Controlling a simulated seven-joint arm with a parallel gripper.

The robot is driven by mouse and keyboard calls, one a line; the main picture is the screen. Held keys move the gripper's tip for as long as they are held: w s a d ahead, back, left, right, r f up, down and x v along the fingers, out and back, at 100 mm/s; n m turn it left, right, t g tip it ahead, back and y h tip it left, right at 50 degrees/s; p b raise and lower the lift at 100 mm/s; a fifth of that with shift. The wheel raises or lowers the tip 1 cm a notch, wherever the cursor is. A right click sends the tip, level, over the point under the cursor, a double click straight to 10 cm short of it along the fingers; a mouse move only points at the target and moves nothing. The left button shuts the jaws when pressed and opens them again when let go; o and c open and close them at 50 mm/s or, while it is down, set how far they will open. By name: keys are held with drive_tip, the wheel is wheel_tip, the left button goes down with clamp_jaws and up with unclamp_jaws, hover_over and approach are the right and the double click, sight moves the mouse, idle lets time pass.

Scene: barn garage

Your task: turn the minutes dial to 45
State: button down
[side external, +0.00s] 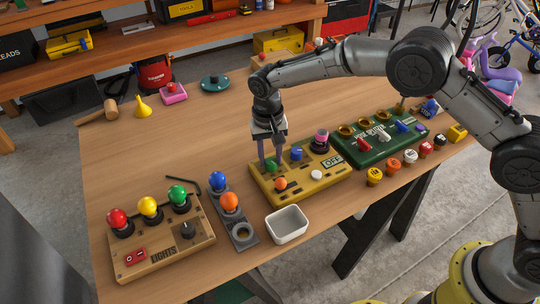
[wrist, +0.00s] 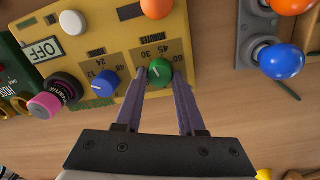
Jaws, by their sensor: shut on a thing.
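The minutes dial is a green knob (wrist: 160,72) on a yellow panel (wrist: 112,42), with a printed scale around it that includes 30, 45 and 60. A pale pointer mark shows on the knob's upper left in the wrist view; its exact reading is too small to tell. My gripper (wrist: 162,78) has its two purple fingers on either side of the green knob, shut on it. In the side view my gripper (side external: 271,160) points down onto the left end of the yellow panel (side external: 313,182), and the fingers partly hide the knob.
The panel also has a pink-and-black knob (side external: 321,140). A green panel (side external: 352,158) stands right, a white bin (side external: 287,224) in front.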

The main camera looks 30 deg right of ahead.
sight(269, 159)
drive_tip(key=m, duration=0.6)
drive_tip(key=shift+r+m, duration=0.1)
drive_tip(key=shift+m, duration=0.3)
idle(0.4)
drive_tip(key=c, duration=0.5)
unclamp_jaws()
drive_tip(key=r, duration=1.3)
drive_tip(key=shift+w+a+r, duration=0.1)
drive_tip(key=shift+w+r, duration=0.1)
drive_tip(key=shift+r, duration=0.2)
